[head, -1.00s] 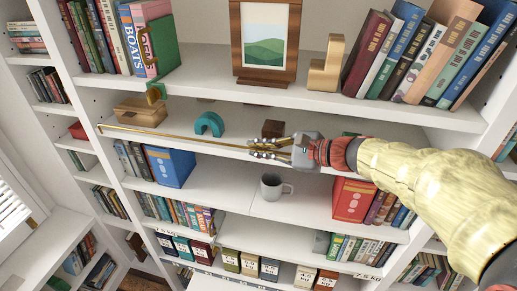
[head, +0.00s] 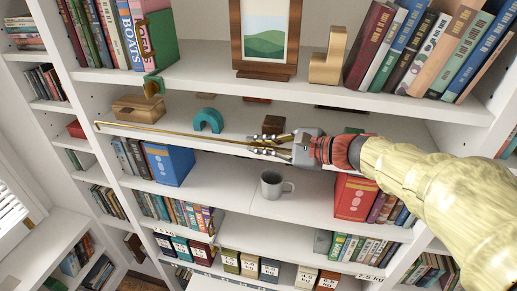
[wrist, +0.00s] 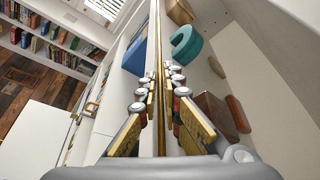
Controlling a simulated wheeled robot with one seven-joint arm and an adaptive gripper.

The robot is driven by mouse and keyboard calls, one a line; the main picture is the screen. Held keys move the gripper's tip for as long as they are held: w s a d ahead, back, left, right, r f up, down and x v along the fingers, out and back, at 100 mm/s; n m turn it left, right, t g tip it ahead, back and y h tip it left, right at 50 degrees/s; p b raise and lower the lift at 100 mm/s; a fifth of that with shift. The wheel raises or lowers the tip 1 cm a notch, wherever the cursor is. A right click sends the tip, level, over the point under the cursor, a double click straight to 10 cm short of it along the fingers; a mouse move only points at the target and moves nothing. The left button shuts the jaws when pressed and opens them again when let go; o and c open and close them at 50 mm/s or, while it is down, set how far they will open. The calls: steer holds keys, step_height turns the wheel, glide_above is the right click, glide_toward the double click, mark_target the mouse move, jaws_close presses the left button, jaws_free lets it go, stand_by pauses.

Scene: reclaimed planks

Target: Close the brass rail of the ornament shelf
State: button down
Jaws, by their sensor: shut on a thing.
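The brass rail (head: 180,134) is a long thin bar running along the front of the ornament shelf (head: 235,121). In the wrist view the rail (wrist: 158,45) runs away from between my fingertips (wrist: 161,85), close along the shelf's front edge. I cannot tell whether it touches the edge, and its right end is hidden.
On the shelf stand a wooden box (head: 137,106), a teal arch (head: 208,120) and a dark brown block (head: 273,125), behind the rail. Below are a blue binder (head: 168,166), a grey mug (head: 276,186) and a red binder (head: 354,198). A framed picture (head: 264,75) stands above.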

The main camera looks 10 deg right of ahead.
steer(key=s+f+n+t+y+b, duration=0.1)
steer(key=n+b, duration=0.6)
steer(key=b, duration=1.5)
steer(key=s+a+f+n+t+y+b, duration=0.1)
steer(key=n+b, duration=0.6)
steer(key=b, duration=1.5)
steer(key=shift+s+f+t+y, duration=0.6)
steer(key=shift+f+t+y, duration=0.4)
steer(key=shift+f, duration=0.5)
steer(key=shift+a+n+b, duration=0.1)
steer(key=shift+n+b, duration=0.2)
steer(key=shift+n, duration=0.2)
steer(key=c, duration=2)
jaws_free()
steer(key=shift+o, duration=0.2)
steer(key=v, duration=1.2)
steer(key=shift+f, duration=0.1)
